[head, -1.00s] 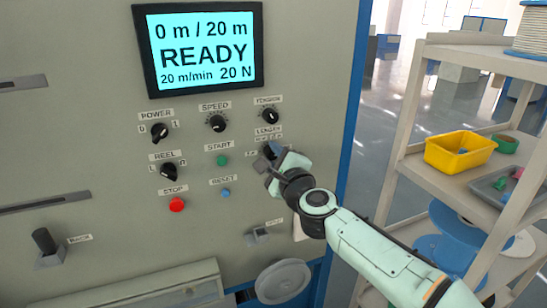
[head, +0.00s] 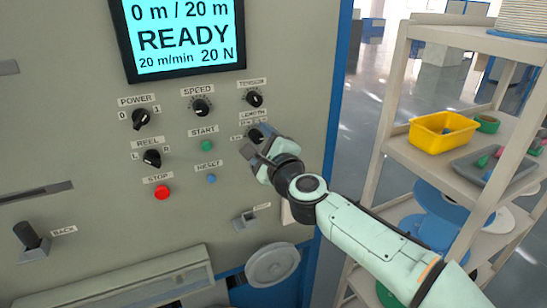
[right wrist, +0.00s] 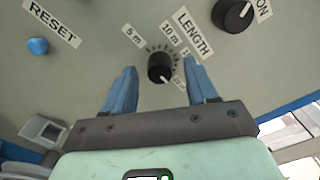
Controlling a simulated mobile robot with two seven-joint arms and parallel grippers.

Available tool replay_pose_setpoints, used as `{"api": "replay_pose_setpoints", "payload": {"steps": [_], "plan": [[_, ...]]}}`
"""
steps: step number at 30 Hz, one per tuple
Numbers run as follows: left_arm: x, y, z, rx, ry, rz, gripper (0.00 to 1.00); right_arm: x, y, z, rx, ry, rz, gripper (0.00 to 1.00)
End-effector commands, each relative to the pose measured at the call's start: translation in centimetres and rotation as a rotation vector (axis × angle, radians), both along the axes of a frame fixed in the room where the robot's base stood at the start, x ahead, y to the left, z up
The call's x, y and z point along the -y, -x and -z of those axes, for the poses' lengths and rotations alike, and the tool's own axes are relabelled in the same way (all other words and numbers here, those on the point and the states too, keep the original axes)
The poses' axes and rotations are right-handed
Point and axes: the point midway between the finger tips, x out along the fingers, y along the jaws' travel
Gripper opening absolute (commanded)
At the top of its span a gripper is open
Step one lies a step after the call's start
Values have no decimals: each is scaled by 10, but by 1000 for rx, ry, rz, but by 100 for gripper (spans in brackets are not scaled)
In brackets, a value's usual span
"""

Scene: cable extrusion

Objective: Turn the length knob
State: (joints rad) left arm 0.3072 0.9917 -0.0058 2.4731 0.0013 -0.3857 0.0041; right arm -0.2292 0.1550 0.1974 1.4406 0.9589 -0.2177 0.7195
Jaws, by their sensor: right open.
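The length knob (right wrist: 160,68) is a small black dial on the machine panel under the LENGTH label (right wrist: 194,32). In the right wrist view it lies between and just beyond the two blue fingertips of my right gripper (right wrist: 160,85). The gripper is open, with a gap on both sides of the knob. In the head view my right gripper (head: 258,150) covers part of the knob (head: 256,133). The display (head: 185,35) reads 0 m / 20 m, READY, 20 m/min, 20 N. My left gripper is not in view.
Nearby are the tension knob (head: 254,99), speed knob (head: 202,107), green start button (head: 208,145), blue reset button (head: 212,179) and red stop button (head: 162,192). A shelf (head: 408,155) with a yellow bin (head: 440,134) stands at the right.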

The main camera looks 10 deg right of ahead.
Motion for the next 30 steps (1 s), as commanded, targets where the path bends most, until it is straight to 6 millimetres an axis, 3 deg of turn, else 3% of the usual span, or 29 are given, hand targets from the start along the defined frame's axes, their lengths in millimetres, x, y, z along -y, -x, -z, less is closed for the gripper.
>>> {"api": "replay_pose_setpoints", "payload": {"steps": [9, 15, 21, 30], "plan": [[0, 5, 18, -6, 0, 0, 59, 14, 69, 1, 3, 1, 1, 57], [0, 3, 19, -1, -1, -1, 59, 20, 103, 0, 2, 0, 0, 57], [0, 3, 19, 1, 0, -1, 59, 23, 117, 0, 1, 0, 1, 57], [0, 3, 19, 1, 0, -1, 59, 23, 118, 0, 0, 0, 0, 57]]}}
